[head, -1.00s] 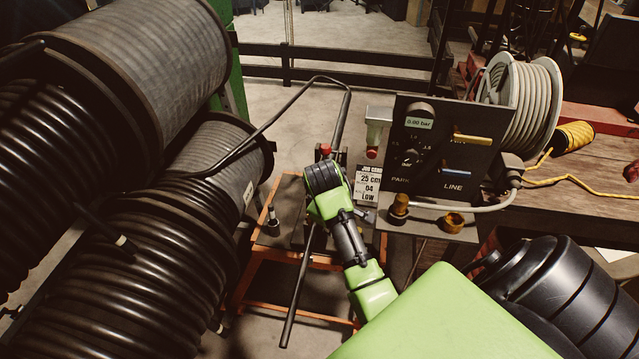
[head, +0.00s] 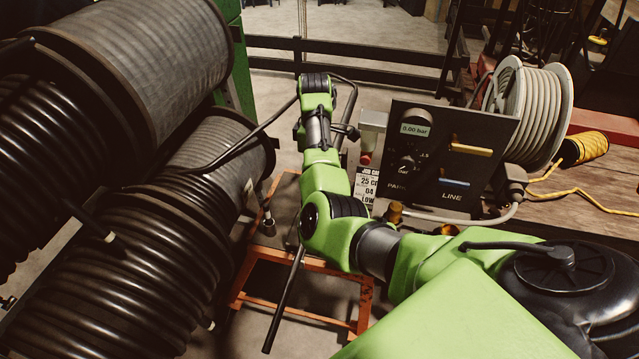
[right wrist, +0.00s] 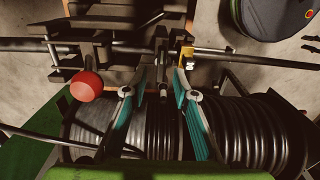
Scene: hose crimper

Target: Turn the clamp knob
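My right arm (head: 318,140) reaches from the lower right over the crimper stand in the head view; its gripper cannot be made out there. In the right wrist view my right gripper (right wrist: 157,82) has its two teal fingers spread apart, with nothing held between them. A red ball-shaped knob (right wrist: 86,86), possibly the clamp knob, is left of the fingers and apart from them. Dark clamp-like metal parts (right wrist: 160,60) lie beyond the fingertips. A black hose (right wrist: 240,54) runs across the view there. In the head view my arm hides most of the clamp. My left gripper is not in view.
Large black hose reels (head: 130,70) fill the left side. A control panel (head: 450,155) reading 0.00 bar stands right of my arm, with a job card (head: 365,188) beside it. A grey hose reel (head: 530,110) and yellow rope (head: 585,148) are on the wooden bench.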

